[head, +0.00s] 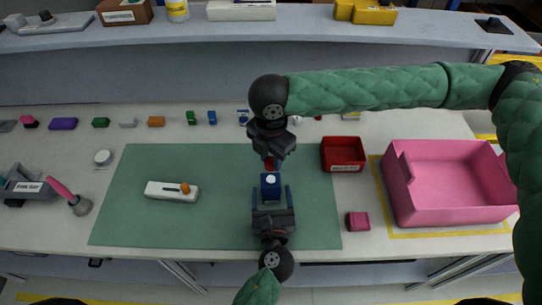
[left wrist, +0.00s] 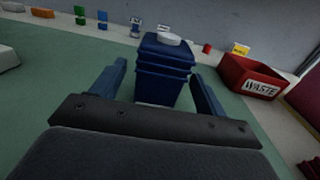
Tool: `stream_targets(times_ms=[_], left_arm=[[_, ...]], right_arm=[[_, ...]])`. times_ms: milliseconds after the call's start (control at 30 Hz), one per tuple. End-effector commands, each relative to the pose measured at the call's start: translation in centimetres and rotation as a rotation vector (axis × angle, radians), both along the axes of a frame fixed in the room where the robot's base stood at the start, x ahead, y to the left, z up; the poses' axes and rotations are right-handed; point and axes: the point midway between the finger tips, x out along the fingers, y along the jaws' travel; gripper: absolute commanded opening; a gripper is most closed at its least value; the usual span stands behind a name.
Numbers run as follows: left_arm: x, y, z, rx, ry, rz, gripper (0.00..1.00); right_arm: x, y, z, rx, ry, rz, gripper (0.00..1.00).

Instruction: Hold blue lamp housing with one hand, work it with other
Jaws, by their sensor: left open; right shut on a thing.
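The blue lamp housing (head: 270,190) stands upright on the green mat (head: 220,225), with a white round piece on top. It also shows in the left wrist view (left wrist: 163,75), with its ribbed near side facing me. My left gripper (head: 272,189) is open, its blue fingers (left wrist: 158,82) pointing at the housing, one to each side with gaps. My right gripper (head: 271,156) is just beyond the housing in the head view, shut on a small red thing (head: 270,164) that is mostly hidden. I cannot tell its height above the mat. The right gripper is not visible in the left wrist view.
A red waste bin (head: 343,167) and a pink bin (head: 450,214) stand on the right. A small pink block (head: 358,221) lies near the front. Several small coloured parts line the back.

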Motion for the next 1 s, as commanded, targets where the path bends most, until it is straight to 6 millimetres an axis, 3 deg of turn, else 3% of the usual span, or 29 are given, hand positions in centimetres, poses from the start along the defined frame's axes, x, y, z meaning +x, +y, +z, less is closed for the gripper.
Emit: stream_targets(times_ms=[167, 633, 1000], left_arm=[[0.0, 0.0, 1.1, -0.003, -0.002, 0.001, 0.74], [0.1, 0.0, 8.6, -0.003, -0.002, 0.001, 0.74], [0.0, 0.0, 10.0, 0.000, 0.000, 0.000, 0.74]], right_arm=[[0.0, 0.0, 0.0, 0.000, 0.000, 0.000, 0.09], [0.0, 0.0, 0.0, 0.000, 0.000, 0.000, 0.09], [0.0, 0.0, 0.0, 0.000, 0.000, 0.000, 0.09]])
